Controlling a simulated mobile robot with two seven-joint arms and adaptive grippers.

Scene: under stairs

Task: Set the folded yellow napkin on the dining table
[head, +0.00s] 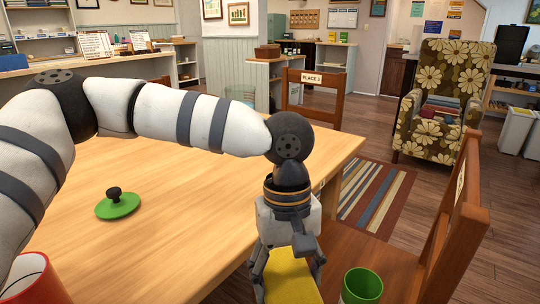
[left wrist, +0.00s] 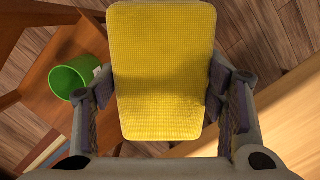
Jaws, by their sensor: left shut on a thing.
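The folded yellow napkin (head: 291,284) is held in my left gripper (head: 288,268), just off the right edge of the dining table (head: 215,215). In the left wrist view the napkin (left wrist: 160,60) is a flat, rounded rectangle between the two fingers of the left gripper (left wrist: 165,98). The gripper is shut on it. Below the napkin there is dark wood floor, with the pale table edge (left wrist: 285,115) at the lower right. My right gripper is not in view.
A green lid with a black knob (head: 118,206) and a red cup (head: 35,284) are on the table's left part. A green cup (head: 361,286) is on the wooden chair (head: 455,225) at the right. Another chair (head: 310,95) stands at the far side. The table's middle is clear.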

